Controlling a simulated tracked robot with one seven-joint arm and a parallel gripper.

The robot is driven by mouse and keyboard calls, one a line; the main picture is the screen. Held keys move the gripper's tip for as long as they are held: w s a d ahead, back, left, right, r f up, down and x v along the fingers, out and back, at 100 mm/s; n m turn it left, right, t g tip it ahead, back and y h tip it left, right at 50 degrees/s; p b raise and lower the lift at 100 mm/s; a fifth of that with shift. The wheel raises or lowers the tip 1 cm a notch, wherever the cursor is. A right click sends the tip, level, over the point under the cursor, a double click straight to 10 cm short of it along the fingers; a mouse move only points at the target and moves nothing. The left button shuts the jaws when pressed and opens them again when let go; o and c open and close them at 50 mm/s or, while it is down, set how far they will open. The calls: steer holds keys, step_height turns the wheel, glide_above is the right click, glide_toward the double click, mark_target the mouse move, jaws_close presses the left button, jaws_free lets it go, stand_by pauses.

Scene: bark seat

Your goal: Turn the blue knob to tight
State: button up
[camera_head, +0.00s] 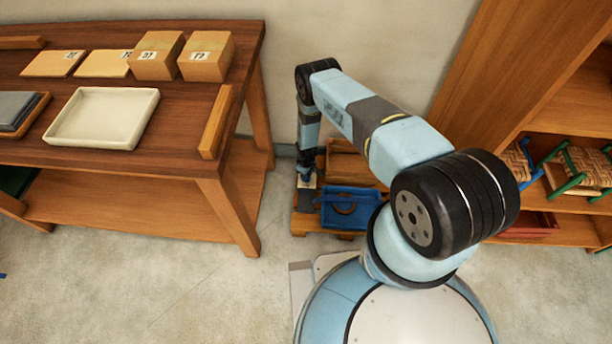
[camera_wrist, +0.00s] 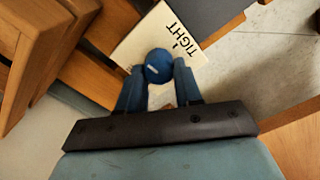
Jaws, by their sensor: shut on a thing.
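The blue knob (camera_wrist: 158,67) shows in the wrist view as a round blue cap with a short white mark on top. It sits over a cream plate (camera_wrist: 138,42) printed with the word TIGHT and a small dark tick. My gripper (camera_wrist: 159,80) is shut on the knob, with one blue finger on each side. The wrist view looks down on it. In the head view my arm reaches down to a low wooden stand (camera_head: 303,222), and the plate shows there only as a small pale patch (camera_head: 306,181). The knob itself is too small to make out there.
A blue tray (camera_head: 347,222) with a dark ring in it stands right of the gripper on the stand. A wooden workbench (camera_head: 190,170) with boxes (camera_head: 206,57) and a white tray (camera_head: 102,118) is at left. A shelf (camera_head: 560,160) with woven seats is at right.

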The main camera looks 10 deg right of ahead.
steer(key=m, duration=0.4)
steer(key=shift+w+m, duration=0.15)
steer(key=shift+m, duration=0.15)
steer(key=m, duration=0.4)
steer(key=shift+d, duration=0.1)
steer(key=m, duration=0.5)
steer(key=shift+d, duration=0.1)
steer(key=m, duration=0.4)
steer(key=shift+d+m, duration=0.1)
steer(key=shift+m, duration=0.3)
steer(key=o, duration=1)
steer(key=shift+o, duration=0.2)
steer(key=shift+r, duration=0.1)
step_height(320, 180, up, 14)
steer(key=shift+f, duration=0.25)
